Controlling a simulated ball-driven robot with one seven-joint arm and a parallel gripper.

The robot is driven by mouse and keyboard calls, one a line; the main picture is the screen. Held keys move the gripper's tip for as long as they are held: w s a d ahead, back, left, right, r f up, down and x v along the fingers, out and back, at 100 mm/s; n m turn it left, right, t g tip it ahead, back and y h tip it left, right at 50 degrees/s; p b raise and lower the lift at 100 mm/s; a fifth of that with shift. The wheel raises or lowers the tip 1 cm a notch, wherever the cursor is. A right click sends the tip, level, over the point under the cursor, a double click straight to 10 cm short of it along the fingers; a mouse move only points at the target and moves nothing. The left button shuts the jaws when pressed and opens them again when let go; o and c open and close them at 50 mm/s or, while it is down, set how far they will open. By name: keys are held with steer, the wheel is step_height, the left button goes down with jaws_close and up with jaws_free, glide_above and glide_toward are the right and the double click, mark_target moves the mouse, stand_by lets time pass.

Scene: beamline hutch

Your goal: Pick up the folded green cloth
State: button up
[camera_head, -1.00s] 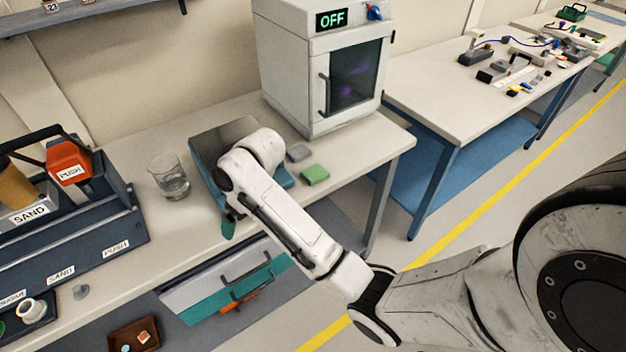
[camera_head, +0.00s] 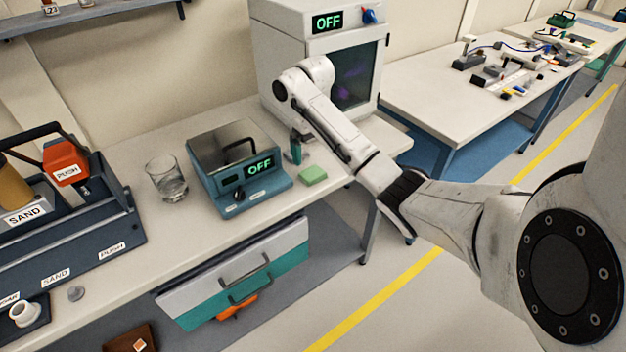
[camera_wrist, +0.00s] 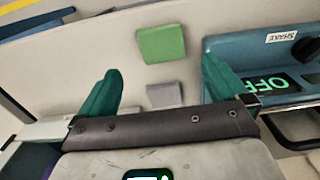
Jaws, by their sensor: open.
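The folded green cloth (camera_head: 313,174) lies flat on the pale bench near its front edge, just right of the teal device. In the wrist view the cloth (camera_wrist: 162,44) shows whole, a little beyond the fingertips and roughly centred between them. My gripper (camera_head: 296,148) hangs above the bench behind the cloth. In the wrist view my gripper (camera_wrist: 160,64) has its two green fingers spread wide with nothing between them. A small grey folded piece (camera_wrist: 164,95) lies beside the cloth, nearer the palm. In the head view the gripper largely hides it.
The teal device (camera_head: 262,188) reading OFF stands left of the cloth, with a glass beaker (camera_head: 168,180) farther left. A white cabinet (camera_head: 280,62) reading OFF stands behind. A dark caddy (camera_head: 100,225) is at far left. Bare bench lies around the cloth.

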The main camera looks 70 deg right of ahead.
mark_target(312, 171)
steer(key=f, duration=0.5)
steer(key=f+p, duration=0.1)
steer(key=f, duration=0.1)
steer(key=shift+w+f, duration=0.15)
steer(key=shift+w, duration=0.1)
steer(key=shift+c, duration=0.4)
steer(key=c, duration=1)
steer(key=shift+c, duration=0.2)
